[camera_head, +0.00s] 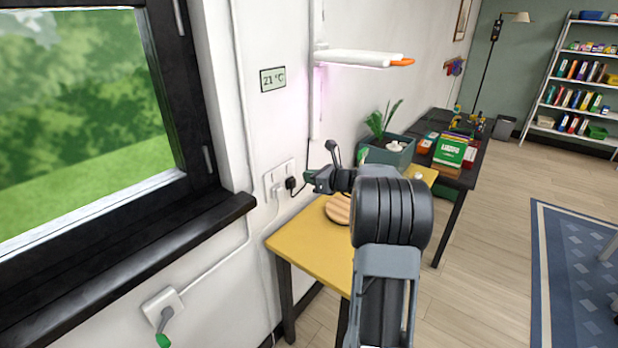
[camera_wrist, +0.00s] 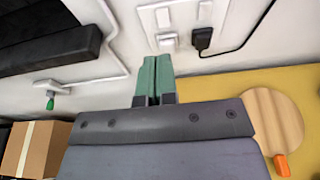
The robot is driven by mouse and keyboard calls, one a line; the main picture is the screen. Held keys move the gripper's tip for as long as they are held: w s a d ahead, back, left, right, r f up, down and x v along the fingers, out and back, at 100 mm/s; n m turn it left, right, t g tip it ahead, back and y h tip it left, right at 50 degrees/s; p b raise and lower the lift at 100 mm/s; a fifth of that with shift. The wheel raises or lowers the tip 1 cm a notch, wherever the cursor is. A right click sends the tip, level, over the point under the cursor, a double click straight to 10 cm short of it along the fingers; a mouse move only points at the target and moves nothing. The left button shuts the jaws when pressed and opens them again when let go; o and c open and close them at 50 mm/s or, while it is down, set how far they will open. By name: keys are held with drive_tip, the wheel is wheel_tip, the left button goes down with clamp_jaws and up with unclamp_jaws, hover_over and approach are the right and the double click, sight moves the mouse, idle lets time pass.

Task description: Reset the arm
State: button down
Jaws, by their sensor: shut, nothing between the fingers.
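My gripper (camera_wrist: 153,82) shows in the wrist view with its two green fingers together and nothing between them. It points at the white wall, just below a white switch and socket panel. In the head view my gripper (camera_head: 308,177) is small, at the end of my arm, close to the wall panel (camera_head: 279,180) and above the yellow table. My arm reaches forward over the table and hides part of it.
The yellow table (camera_head: 305,250) holds a round wooden board (camera_head: 338,208) and a planter (camera_head: 388,152). A black plug (camera_wrist: 203,38) with a cable sits in the wall panel. A black window sill (camera_head: 130,250) juts out at left.

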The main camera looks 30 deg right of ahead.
idle(0.3)
drive_tip(key=s+a+f+n+g, duration=0.7)
drive_tip(key=s+f+n, duration=0.15)
drive_tip(key=n, duration=0.35)
drive_tip(key=s+a+r+n+g+h, duration=0.1)
drive_tip(key=s+a+r+n+h, duration=0.1)
drive_tip(key=s+a+n, duration=0.5)
drive_tip(key=s+a+r+n+g+h, duration=0.2)
drive_tip(key=s+a+n+h, duration=0.2)
drive_tip(key=s+a+n, duration=0.4)
drive_tip(key=shift+s+r+n, duration=0.2)
drive_tip(key=shift+s+n, duration=2.1)
drive_tip(key=shift+s, duration=0.2)
